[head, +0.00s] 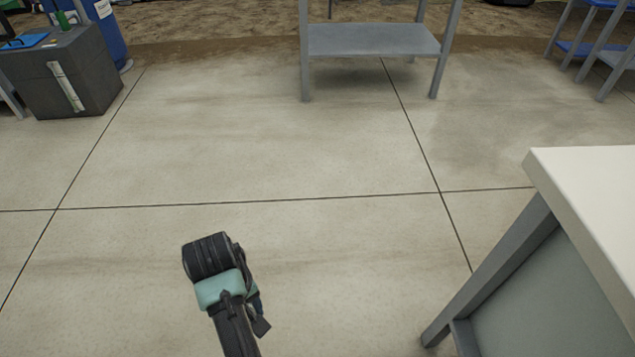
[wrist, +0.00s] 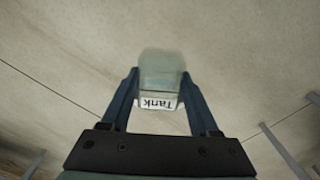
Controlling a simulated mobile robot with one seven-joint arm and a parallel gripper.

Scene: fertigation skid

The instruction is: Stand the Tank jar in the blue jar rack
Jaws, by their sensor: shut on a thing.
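The Tank jar (wrist: 160,72) shows in the wrist view as a clear, pale jar with a white label reading "Tank", upside down in the picture. My gripper (wrist: 158,88) is shut on it, with one blue finger on each side near the label. Only concrete floor shows behind the jar. In the head view my arm's dark wrist part shows at the bottom, left of centre; the fingers and the jar cannot be made out there. I cannot identify the blue jar rack in either view.
A white-topped bench (head: 590,180) stands close at the right. A grey metal stand with a low shelf (head: 372,40) is at the back. A dark grey block (head: 75,75) and a blue drum (head: 105,35) stand at the back left. The floor between is clear.

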